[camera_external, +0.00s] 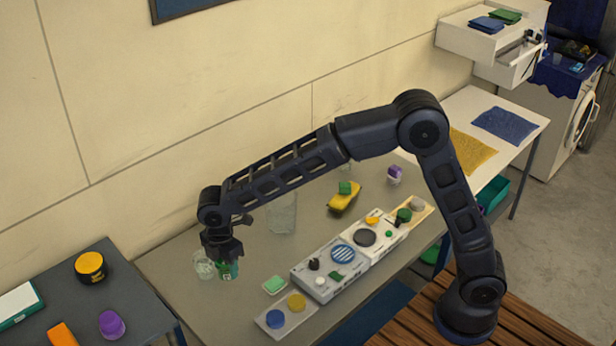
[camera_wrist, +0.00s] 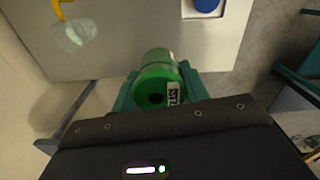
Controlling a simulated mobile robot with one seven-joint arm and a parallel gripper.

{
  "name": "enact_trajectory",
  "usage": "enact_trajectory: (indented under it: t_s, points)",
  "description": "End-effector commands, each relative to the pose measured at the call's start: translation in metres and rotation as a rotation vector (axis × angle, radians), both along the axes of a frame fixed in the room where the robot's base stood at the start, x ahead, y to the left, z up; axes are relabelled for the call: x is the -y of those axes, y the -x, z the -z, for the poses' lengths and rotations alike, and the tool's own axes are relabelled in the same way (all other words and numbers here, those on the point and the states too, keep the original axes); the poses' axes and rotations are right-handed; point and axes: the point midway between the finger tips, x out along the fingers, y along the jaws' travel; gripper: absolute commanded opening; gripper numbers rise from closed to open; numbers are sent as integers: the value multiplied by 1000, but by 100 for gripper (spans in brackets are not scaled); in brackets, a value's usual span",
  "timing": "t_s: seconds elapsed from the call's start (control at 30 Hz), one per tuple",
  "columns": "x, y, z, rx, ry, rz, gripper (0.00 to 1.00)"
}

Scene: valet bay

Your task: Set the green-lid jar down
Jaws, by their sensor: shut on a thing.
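The green-lid jar (camera_external: 228,271) is at the left part of the grey table in the external view, mostly hidden by my gripper (camera_external: 224,262). In the wrist view the green jar (camera_wrist: 157,78), with a pale lettered label, sits between the two green fingers of my gripper (camera_wrist: 158,92). My gripper is shut on it. The jar is low over the table; I cannot tell whether its base touches the top.
A clear glass (camera_external: 203,265) stands close on the jar's left. A small green-topped dish (camera_external: 275,285) and a tray (camera_external: 270,322) with blue and yellow discs lie to the right. A clear container (camera_external: 282,215) stands behind. A dark side table (camera_external: 65,290) is at the left.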

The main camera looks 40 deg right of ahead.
Motion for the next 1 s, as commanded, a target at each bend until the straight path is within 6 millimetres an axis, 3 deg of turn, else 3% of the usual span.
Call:
enact_trajectory:
  t_s: [0.53, 1.0]
  points:
    - [0, 0, 118, -3, 2, 0, 22]
    - [0, 0, 159, -2, 2, -1, 22]
